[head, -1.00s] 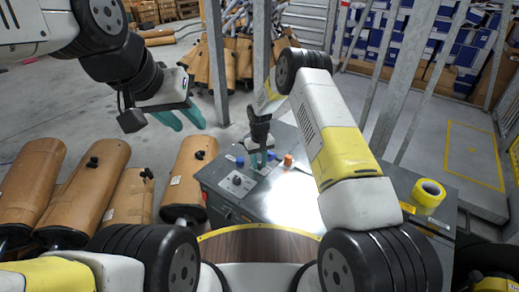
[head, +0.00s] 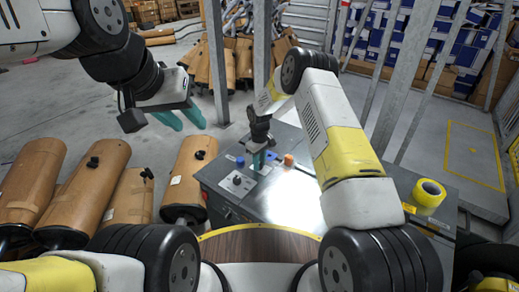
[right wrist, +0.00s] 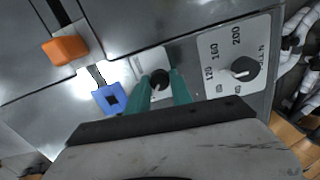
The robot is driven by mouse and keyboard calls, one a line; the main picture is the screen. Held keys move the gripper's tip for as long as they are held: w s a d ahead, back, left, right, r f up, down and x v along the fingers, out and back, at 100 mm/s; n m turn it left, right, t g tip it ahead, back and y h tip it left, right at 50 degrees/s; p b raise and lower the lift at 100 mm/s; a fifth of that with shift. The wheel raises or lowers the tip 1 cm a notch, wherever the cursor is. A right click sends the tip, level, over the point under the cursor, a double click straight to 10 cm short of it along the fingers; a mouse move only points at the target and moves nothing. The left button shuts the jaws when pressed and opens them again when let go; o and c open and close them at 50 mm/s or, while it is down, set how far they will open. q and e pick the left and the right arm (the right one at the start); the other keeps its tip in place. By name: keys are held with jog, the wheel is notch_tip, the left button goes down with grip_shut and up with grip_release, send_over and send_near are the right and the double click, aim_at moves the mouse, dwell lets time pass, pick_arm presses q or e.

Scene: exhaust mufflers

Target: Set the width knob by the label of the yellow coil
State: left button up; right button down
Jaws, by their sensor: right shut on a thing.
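The yellow coil (head: 428,193) lies on the right end of the grey console; I cannot read its label. A black dial knob (right wrist: 245,68) on a white plate marked 120, 160 and 200 is right of my gripper in the right wrist view. It also shows in the head view (head: 237,181). My right gripper (right wrist: 163,82) has its teal fingers on both sides of another small black knob (right wrist: 160,77), shut on it. In the head view my right gripper (head: 257,162) is down at the console top. My left gripper (head: 182,118) is raised left of the console, fingers apart and empty.
A blue control (right wrist: 112,99) and an orange control (right wrist: 65,50) sit beside the gripped knob. The console top (head: 295,205) is bare at its middle. Brown mufflers (head: 85,185) lie at left; metal posts (head: 216,60) stand behind the console.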

jog(key=c, duration=1.1)
grip_release()
jog(key=shift+c, duration=0.2)
jog(key=shift+r, duration=3.9)
